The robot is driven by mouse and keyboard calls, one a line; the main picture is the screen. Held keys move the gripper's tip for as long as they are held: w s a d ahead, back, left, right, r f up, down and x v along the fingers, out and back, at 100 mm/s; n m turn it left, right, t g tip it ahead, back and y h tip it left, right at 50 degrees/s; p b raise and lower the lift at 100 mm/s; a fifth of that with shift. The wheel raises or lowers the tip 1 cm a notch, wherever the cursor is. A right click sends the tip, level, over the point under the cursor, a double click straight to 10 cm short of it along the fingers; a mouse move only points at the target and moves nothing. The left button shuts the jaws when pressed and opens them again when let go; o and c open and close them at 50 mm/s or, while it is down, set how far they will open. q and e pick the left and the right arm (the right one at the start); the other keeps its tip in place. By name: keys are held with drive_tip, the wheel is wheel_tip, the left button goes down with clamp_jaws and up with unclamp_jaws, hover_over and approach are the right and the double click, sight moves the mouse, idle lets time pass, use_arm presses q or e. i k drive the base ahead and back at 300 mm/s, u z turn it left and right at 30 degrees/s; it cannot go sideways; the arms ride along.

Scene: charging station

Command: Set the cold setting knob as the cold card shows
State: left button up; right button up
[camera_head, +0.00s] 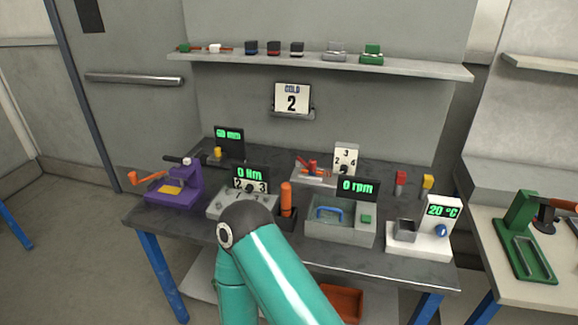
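The cold card (291,97) hangs on the grey wall above the bench and reads "COLD 2". A white unit (418,242) at the bench's right end has a "20 °C" display (442,211) and a blue knob (413,231). A white dial plate (345,158) with numbers and a dark knob stands at the back of the bench. Another numbered dial with a dark knob (250,187) is under the "0 Nm" display. I cannot tell which knob is the cold setting knob, nor its setting. Neither gripper is visible; only a teal arm of mine shows at bottom centre.
The dark bench (390,270) also carries a purple device (178,194) and a grey "0 rpm" box (340,232). A wall shelf (420,69) holds several small items. A green device (520,240) stands on a pale table at right. My arm hides the bench's front middle.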

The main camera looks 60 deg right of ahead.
sight(344, 169)
drive_tip(key=u, duration=0.2)
drive_tip(key=k, duration=2.15)
drive_tip(key=z, duration=0.9)
drive_tip(key=i, duration=1)
drive_tip(key=u, duration=0.05)
